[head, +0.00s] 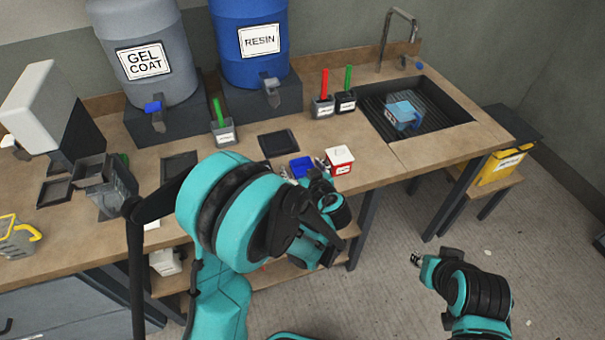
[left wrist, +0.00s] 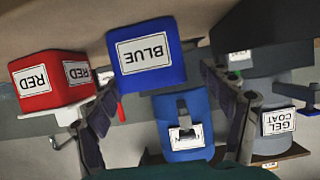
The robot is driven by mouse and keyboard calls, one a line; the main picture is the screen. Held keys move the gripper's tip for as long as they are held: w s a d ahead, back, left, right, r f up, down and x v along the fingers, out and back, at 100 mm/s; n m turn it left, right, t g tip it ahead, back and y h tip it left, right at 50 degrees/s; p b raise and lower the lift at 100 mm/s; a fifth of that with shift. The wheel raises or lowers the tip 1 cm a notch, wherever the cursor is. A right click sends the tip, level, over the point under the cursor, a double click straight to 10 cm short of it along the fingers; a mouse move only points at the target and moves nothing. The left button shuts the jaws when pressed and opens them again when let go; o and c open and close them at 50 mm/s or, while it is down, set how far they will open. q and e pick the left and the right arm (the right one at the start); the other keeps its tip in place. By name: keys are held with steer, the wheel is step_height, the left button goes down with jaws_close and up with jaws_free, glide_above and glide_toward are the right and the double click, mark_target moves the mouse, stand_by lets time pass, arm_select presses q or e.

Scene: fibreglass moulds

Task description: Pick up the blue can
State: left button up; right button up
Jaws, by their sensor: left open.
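The blue can (head: 300,164), a small blue block shape, stands on the bench beside a red and white can (head: 341,158). My left gripper (head: 303,172) is right by the blue can, and its wrist partly hides the can's near side. In the left wrist view the picture is upside down; the blue can (left wrist: 148,55) with its BLUE label lies ahead between the spread fingers of the left gripper (left wrist: 160,90). The left gripper is open and holds nothing. My right gripper (head: 417,259) is over the floor, away from the bench; its finger state is too small to tell.
The red can (left wrist: 50,82) is close beside one left finger. A black tray (head: 278,144) lies behind the blue can. Resin (head: 252,45) and gel coat (head: 150,60) drums stand at the back. A sink (head: 440,105) with a blue jug (head: 403,115) is at right.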

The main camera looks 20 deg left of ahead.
mark_target(299, 162)
arm_select(q)
steer(key=x, duration=0.2)
steer(key=b+x, duration=0.1)
steer(key=x, duration=0.1)
steer(key=shift+w+d+f, duration=0.1)
steer(key=shift+d+f, duration=0.05)
steer(key=shift+d, duration=0.15)
steer(key=shift+w+a+f+b, duration=0.1)
steer(key=shift+w+a+b, duration=0.2)
steer(key=shift+w, duration=0.1)
steer(key=shift+s+d, duration=0.1)
steer(key=shift+c, duration=1.3)
steer(key=c, duration=1.2)
steer(key=shift+o, duration=0.2)
